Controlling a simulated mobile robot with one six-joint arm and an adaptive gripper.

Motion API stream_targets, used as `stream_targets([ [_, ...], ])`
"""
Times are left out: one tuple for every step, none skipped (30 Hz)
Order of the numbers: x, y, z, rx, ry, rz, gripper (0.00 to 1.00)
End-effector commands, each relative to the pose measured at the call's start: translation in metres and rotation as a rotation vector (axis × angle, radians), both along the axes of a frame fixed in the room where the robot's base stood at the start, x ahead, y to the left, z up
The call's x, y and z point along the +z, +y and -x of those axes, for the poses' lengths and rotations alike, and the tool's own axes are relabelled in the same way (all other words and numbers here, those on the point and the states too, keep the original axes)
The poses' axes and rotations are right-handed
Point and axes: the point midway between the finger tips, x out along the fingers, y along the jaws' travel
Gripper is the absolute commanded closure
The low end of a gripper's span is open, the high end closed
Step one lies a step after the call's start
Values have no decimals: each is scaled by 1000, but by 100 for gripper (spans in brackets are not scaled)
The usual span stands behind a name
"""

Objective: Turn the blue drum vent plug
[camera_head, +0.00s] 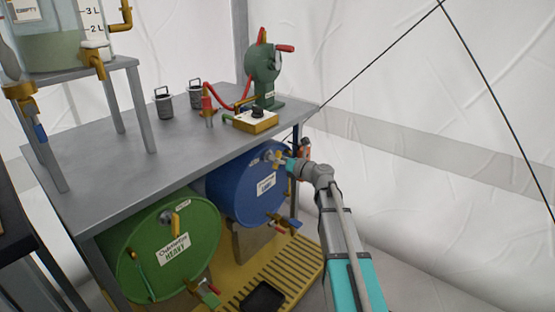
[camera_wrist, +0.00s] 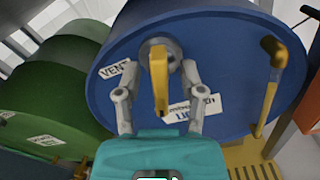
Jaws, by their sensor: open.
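The blue drum (camera_head: 235,185) lies on its side under the table, its round face towards the open. It also fills most of the wrist view (camera_wrist: 225,60). Its vent plug has a grey round base and a yellow handle (camera_wrist: 159,80), beside a label reading VENT (camera_wrist: 113,70). In the wrist view the handle points down the picture. My gripper (camera_wrist: 161,72) is open, with one finger on each side of the handle. I cannot tell whether either finger touches it. In the head view my gripper (camera_head: 281,161) is at the upper part of the drum face, partly covering the plug.
A green drum (camera_head: 190,245) with its own yellow handle lies to the left. The grey table (camera_head: 110,190) is above the drums. A yellow slatted tray (camera_head: 290,270) is below.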

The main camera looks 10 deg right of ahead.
Motion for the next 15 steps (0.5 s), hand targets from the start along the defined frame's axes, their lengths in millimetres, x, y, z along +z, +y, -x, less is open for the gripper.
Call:
stream_targets([
  [0, 0, 0, 0, 0, 0, 49],
  [0, 0, 0, 0, 0, 0, 49],
  [0, 0, 0, 0, 0, 0, 49],
  [0, 0, 0, 0, 0, 0, 49],
  [0, 0, 0, 0, 0, 0, 49],
  [0, 0, 0, 0, 0, 0, 49],
  [0, 0, 0, 0, 0, 0, 49],
  [0, 0, 0, 0, 0, 0, 52],
  [0, 0, 0, 0, 0, 0, 60],
  [0, 0, 0, 0, 0, 0, 65],
  [0, 0, 0, 0, 0, 0, 71],
  [0, 0, 0, 0, 0, 0, 78],
  [0, 0, 0, 0, 0, 0, 84],
  [0, 0, 0, 0, 0, 0, 89],
  [0, 0, 0, 0, 0, 0, 97],
])
